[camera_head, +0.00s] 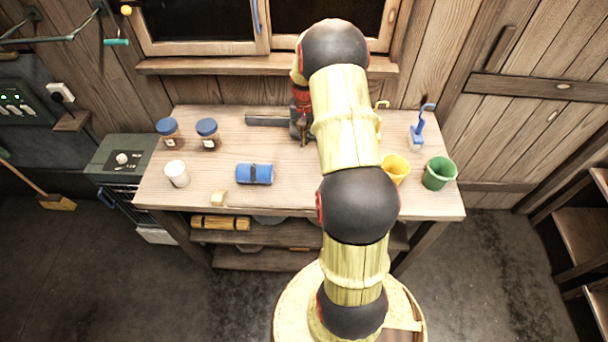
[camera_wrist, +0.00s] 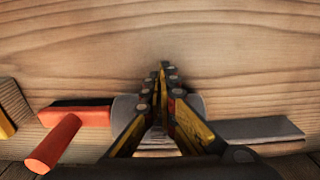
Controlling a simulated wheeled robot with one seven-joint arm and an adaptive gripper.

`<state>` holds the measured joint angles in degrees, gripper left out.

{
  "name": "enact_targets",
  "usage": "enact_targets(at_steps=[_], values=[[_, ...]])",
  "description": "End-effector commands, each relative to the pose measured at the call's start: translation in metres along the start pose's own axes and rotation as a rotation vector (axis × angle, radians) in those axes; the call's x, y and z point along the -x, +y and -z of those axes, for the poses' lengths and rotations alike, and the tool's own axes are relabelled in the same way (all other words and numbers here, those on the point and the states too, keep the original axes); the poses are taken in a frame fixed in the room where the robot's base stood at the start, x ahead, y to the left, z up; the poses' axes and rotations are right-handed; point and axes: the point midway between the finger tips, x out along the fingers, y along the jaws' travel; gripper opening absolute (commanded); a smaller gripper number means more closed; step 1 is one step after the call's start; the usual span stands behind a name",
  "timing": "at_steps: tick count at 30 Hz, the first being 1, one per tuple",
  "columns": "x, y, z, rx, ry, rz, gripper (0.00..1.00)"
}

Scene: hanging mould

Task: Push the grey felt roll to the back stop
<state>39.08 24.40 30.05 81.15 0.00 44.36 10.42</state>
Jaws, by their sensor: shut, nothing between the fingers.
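The grey felt roll (camera_wrist: 125,106) lies on its side behind my fingers in the wrist view, and its middle is hidden by them. It shows as a small dark patch beside my gripper in the head view (camera_head: 294,128). A grey bar, which looks like the back stop (camera_wrist: 262,130), lies at the roll's right end in the wrist view; it also shows at the table's back in the head view (camera_head: 268,120). My gripper (camera_wrist: 165,72) is shut and empty, with its fingertips low on the roll's window-far side. Contact between fingers, roll and bar cannot be told.
A red-orange piece with a round peg (camera_wrist: 72,116) lies left of the roll in the wrist view.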

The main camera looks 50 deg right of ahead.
Motion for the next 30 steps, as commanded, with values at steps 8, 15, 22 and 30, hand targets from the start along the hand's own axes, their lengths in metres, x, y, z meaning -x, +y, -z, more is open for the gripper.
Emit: enact_targets(at_steps=[8,15,22,30], values=[[0.002,0.0,-0.007,0.0,-0.002,0.0,0.0],[0.005,0.0,-0.017,0.0,0.0,0.0,0.0],[0.007,0.0,-0.027,0.0,-0.001,0.0,0.0],[0.01,0.0,-0.038,0.0,0.0,0.0,0.0]])
